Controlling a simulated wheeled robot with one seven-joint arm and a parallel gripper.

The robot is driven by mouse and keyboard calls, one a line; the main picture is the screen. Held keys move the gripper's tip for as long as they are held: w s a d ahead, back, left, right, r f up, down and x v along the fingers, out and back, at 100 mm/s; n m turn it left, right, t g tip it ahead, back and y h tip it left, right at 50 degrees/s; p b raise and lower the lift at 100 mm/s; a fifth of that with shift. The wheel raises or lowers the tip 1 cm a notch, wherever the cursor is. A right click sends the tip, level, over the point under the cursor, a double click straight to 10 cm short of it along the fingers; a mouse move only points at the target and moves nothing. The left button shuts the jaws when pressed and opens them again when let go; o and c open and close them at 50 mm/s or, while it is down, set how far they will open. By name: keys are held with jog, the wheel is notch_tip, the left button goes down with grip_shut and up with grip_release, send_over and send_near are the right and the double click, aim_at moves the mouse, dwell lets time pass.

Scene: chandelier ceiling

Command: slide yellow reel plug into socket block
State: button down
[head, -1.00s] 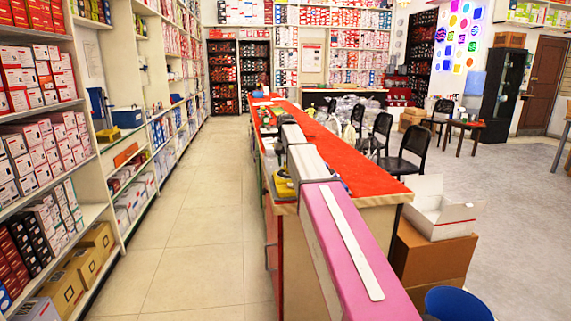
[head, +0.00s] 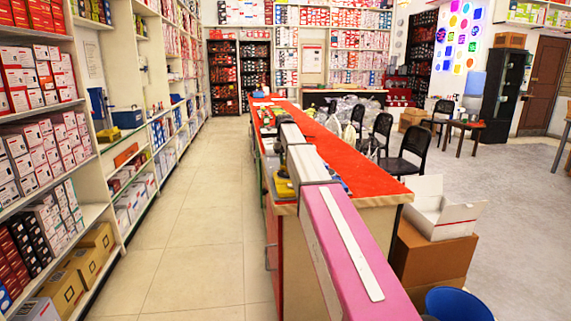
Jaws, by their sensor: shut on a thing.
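A small yellow piece (head: 284,188), which looks like the yellow reel plug, is at the near left corner of the red-topped counter (head: 365,178). My gripper (head: 282,174) is a small dark shape just above it, partly hidden by my arm, and appears shut on it. I cannot tell whether the piece touches the counter. A small dark blue thing (head: 341,186) shows just right of my arm on the counter. I cannot tell if it is the socket block, and I see no clear socket opening.
My arm covers much of the counter's near end. An open white carton (head: 437,213) on a brown box (head: 430,255) and black chairs (head: 405,157) stand to the right. Filled shelves (head: 45,150) line the left. The tiled aisle (head: 195,235) is clear.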

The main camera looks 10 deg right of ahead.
jog(key=w, duration=1.5)
jog(key=shift+w, duration=0.4)
jog(key=c, duration=1.1)
grip_release()
jog(key=shift+r, duration=0.1)
notch_tip(320, 180, up, 11)
jog(key=shift+f, duration=0.2)
